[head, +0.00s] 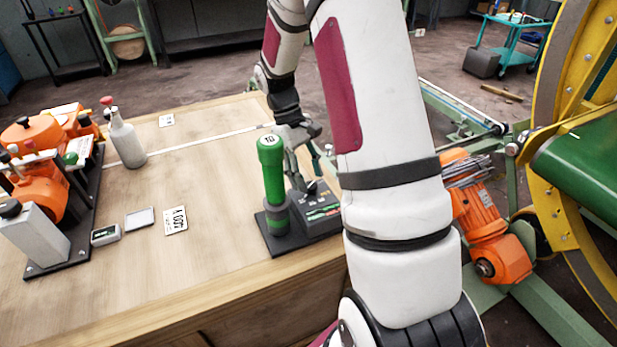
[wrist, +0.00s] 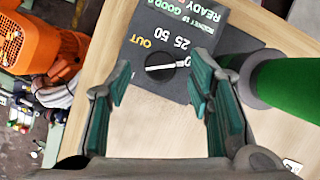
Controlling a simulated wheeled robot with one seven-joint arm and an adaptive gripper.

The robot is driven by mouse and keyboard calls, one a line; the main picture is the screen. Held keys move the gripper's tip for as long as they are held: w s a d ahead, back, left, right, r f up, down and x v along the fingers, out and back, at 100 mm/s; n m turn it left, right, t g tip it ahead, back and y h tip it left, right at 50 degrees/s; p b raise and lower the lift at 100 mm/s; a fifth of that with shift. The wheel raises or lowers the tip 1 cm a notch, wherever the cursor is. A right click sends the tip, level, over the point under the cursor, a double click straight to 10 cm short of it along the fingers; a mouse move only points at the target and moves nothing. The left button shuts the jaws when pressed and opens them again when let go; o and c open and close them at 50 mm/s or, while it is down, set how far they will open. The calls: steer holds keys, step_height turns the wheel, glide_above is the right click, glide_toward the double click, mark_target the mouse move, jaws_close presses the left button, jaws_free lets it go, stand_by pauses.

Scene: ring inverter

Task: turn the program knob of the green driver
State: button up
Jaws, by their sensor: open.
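The green driver (head: 271,185) stands upright in a dark base at the right front of the wooden table. Beside it is its dark control box (head: 318,208) with a lit green and red panel. The program knob (wrist: 160,66) is a round black knob with a pale pointer line. It sits on the box face among the printed marks OUT, 25 and 50. My gripper (wrist: 164,100) is open, its two teal-padded fingers apart on either side below the knob in the wrist view, with nothing between them. In the head view my arm partly hides the gripper and box.
The green driver's body (wrist: 290,88) is close to the right finger in the wrist view. Orange machinery (head: 38,190) stands at far left. The table middle is clear.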

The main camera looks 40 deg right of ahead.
steer(key=v, duration=1)
steer(key=shift+r, duration=0.4)
